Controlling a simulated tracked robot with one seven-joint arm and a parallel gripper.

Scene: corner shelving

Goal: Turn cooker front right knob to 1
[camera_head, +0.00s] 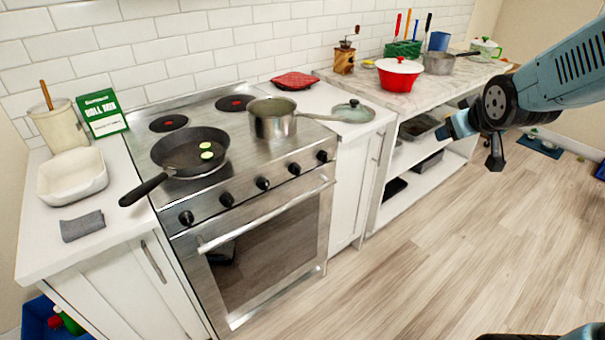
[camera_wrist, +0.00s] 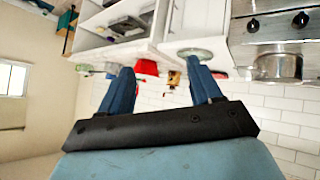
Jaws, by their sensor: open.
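The steel cooker (camera_head: 200,240) stands left of centre in the head view. Several black knobs run along its front panel; the rightmost knob (camera_head: 322,156) sits near the right end, below the steel pot. The numbers and pointer marks are too small to read. The wrist view is upside down and shows two knobs, one (camera_wrist: 253,25) nearer the panel's end and one (camera_wrist: 300,20) further along. My gripper (camera_wrist: 164,78) is open and empty, with blue fingers apart. In the head view my gripper (camera_head: 450,127) hangs in front of the open shelves, well right of the knobs.
A frying pan (camera_head: 175,155) with green slices and a steel pot (camera_head: 270,122) stand on the hob. The pot's handle points right, towards a glass lid (camera_head: 353,111). The oven handle (camera_head: 265,216) juts out below the knobs. The wooden floor (camera_head: 420,270) in front is clear.

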